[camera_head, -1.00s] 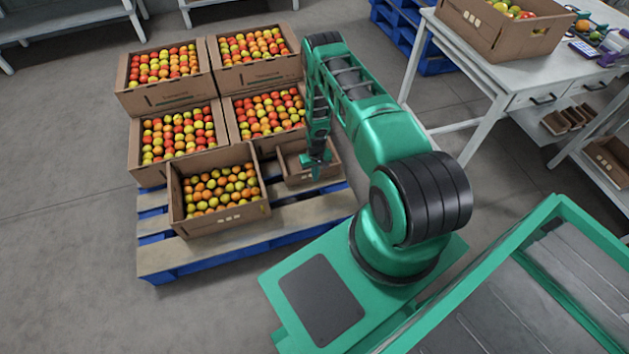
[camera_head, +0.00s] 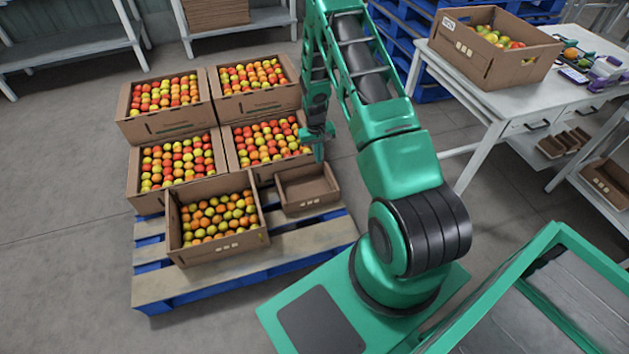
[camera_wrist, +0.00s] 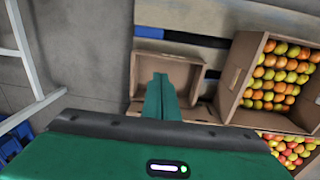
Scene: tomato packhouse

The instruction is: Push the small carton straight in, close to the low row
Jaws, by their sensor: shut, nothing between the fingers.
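The small carton (camera_head: 312,205) is low, brown, open-topped and empty. It stands upright on the blue and wood pallet (camera_head: 215,272), right of the front tomato crate (camera_head: 228,243) and in front of a filled crate (camera_head: 239,163). Any narrow gap behind it is hard to tell. My gripper (camera_head: 319,157) is shut and empty, pointing down near the carton's back right corner. In the wrist view the shut fingers (camera_wrist: 160,84) overlap the carton (camera_wrist: 141,75), seemingly above it; contact cannot be told.
More filled crates (camera_head: 166,123) stand at the back of the pallet. A white table (camera_head: 500,105) with a carton (camera_head: 478,55) of tomatoes is at the right. Blue pallets (camera_head: 418,65) are stacked behind. Bare pallet boards lie in front of the small carton.

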